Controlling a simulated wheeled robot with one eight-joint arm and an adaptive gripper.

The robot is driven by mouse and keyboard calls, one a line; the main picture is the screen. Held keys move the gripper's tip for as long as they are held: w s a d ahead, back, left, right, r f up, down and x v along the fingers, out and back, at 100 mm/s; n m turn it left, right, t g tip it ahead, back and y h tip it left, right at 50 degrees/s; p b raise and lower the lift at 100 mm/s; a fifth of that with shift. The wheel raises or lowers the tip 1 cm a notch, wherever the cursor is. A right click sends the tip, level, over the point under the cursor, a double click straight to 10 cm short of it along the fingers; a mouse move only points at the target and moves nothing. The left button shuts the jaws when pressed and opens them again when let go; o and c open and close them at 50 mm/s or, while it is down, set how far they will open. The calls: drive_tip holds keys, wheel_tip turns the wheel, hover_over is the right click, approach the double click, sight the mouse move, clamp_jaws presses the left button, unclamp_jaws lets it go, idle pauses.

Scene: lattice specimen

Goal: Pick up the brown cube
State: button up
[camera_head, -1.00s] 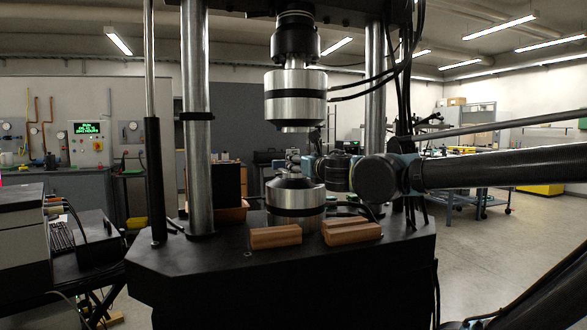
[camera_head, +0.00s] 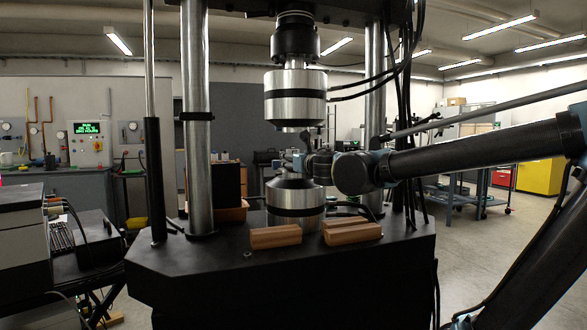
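No clear brown cube shows. Brown wooden blocks lie on the black machine bed: a long left block (camera_head: 275,237) and a right pair or grooved block (camera_head: 352,233), both in front of the lower platen. My gripper (camera_head: 292,158) is at the end of my arm, above the lower steel platen (camera_head: 295,205) and below the upper steel platen (camera_head: 295,97). It points left, well above the wooden blocks. It is small and dark here; its fingers and anything between them cannot be made out.
Steel columns (camera_head: 196,120) and (camera_head: 375,120) stand either side of the platens. Black cables (camera_head: 405,150) hang at the right. A brown tray (camera_head: 232,213) sits behind the left column. The front of the black bed (camera_head: 200,262) is clear.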

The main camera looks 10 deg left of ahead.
drive_tip(key=c, duration=1.1)
drive_tip(key=shift+o, duration=0.2)
drive_tip(key=shift+r, duration=0.6)
wheel_tip(320, 180, up, 2)
drive_tip(key=shift+s+r, duration=0.15)
drive_tip(key=shift+r, duration=0.1)
drive_tip(key=v, duration=1.7)
drive_tip(key=shift+s+d+f, duration=0.15)
drive_tip(key=shift+s+d, duration=0.05)
drive_tip(key=shift+d, duration=0.15)
